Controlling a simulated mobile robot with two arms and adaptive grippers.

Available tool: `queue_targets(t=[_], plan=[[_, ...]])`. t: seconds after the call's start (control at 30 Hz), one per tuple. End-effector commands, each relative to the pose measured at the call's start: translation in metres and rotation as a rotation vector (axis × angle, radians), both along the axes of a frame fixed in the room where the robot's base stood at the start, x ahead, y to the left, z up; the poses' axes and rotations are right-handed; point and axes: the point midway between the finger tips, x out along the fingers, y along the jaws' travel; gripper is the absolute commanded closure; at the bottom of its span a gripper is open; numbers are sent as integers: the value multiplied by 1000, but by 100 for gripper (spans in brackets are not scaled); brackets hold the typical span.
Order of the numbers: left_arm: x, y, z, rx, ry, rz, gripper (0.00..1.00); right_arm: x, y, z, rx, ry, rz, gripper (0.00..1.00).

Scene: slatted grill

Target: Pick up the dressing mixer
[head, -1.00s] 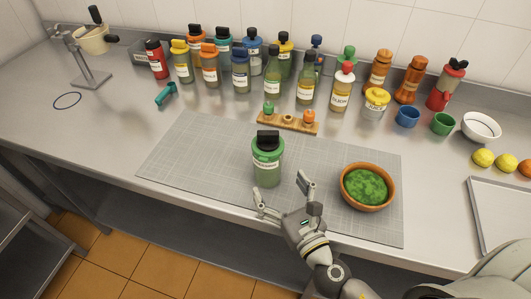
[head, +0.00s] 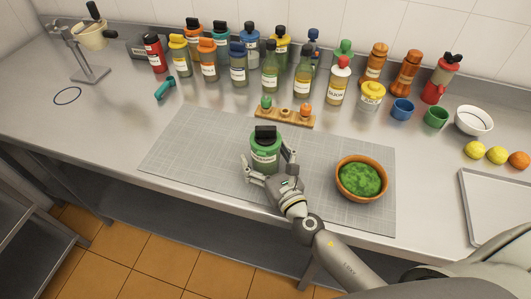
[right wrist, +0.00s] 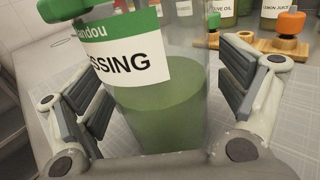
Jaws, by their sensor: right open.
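The dressing mixer (head: 265,146) is a clear bottle with a green collar, a black top and green liquid inside. It stands upright on the grey gridded mat (head: 190,150). In the right wrist view the mixer (right wrist: 160,110) fills the middle, with a white label reading "SSING"; its top is cut off. My right gripper (head: 267,160) is open around the mixer's body, one finger on each side. In the right wrist view a gap shows between the mixer and the right finger; contact on the left side cannot be told. My left gripper is not in view.
A brown bowl of green contents (head: 360,179) stands on the mat right of the mixer. A wooden holder (head: 285,117) with small shakers is behind it. Several bottles line the back wall. A metal tray (head: 500,205) lies at the right. The mat's left part is clear.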

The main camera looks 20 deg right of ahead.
Motion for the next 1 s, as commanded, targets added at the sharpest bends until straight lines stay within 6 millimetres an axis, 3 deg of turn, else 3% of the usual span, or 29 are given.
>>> queue_targets(t=[0.1,0.6,1.0], plan=[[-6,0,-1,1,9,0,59,0,0,0,0,0,0,12],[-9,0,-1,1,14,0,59,0,0,0,0,0,0,76],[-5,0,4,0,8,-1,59,0,0,8,1,-5,0,78]])
